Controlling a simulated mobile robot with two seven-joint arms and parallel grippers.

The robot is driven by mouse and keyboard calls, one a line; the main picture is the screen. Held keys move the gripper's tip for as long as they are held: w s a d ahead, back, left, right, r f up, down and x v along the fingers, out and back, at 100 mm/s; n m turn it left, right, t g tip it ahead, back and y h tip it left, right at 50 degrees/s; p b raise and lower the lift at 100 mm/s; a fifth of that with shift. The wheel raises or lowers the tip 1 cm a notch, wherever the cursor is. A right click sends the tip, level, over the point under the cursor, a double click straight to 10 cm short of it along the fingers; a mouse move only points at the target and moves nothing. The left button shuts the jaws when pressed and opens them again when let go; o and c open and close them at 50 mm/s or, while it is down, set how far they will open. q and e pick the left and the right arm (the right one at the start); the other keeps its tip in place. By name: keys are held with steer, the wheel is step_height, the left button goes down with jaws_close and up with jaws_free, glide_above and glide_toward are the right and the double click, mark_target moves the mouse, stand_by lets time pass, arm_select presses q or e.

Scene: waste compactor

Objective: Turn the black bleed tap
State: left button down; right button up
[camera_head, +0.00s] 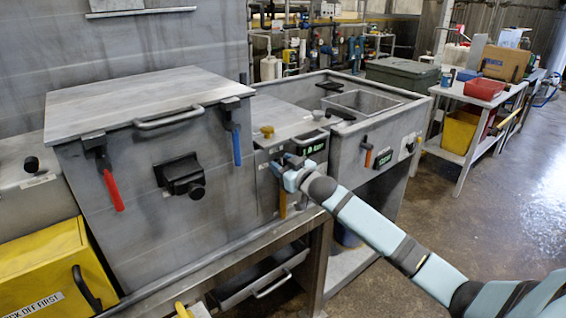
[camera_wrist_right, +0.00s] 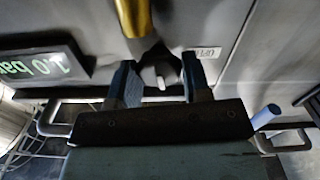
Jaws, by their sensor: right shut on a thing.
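In the right wrist view, the black bleed tap (camera_wrist_right: 153,56) is a dark fitting with a pale grey tip, between the two fingers on the grey panel. My right gripper (camera_wrist_right: 160,88) is shut on it, one finger on each side. In the head view, my right gripper (camera_head: 280,168) is at the narrow panel between the large lidded box and the sink unit. It hides the tap there. A yellow lever (camera_head: 282,206) hangs just below the gripper; it also shows at the top of the right wrist view (camera_wrist_right: 137,16). My left gripper is not in view.
A green-lit display (camera_head: 313,147) sits above and right of the gripper. The lidded box (camera_head: 150,225) carries a red handle (camera_head: 112,190) and a blue handle (camera_head: 236,147). An orange-handled lever (camera_head: 367,156) is on the sink unit (camera_head: 400,117). Open floor lies at the right.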

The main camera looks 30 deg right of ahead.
steer(key=n+p, duration=0.1)
steer(key=n, duration=0.1)
steer(key=shift+r+n+p, duration=0.1)
steer(key=shift+n+p, duration=0.2)
steer(key=shift+n, duration=0.1)
steer(key=shift+a+n+p, duration=0.1)
steer(key=shift+n+p, duration=0.3)
steer(key=shift+n, duration=0.4)
steer(key=n+p, duration=0.1)
steer(key=n, duration=0.2)
steer(key=shift+n, duration=0.4)
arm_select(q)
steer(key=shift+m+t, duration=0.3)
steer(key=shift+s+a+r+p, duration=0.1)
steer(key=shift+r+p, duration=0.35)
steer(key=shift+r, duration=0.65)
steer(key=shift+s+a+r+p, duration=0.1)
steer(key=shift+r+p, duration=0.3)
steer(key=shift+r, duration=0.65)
arm_select(e)
steer(key=shift+a+f+n, duration=0.1)
steer(key=shift+f+n, duration=0.05)
steer(key=shift+n, duration=1.55)
steer(key=shift+f+n, duration=0.15)
steer(key=shift+n, duration=1.55)
steer(key=o, duration=0.9)
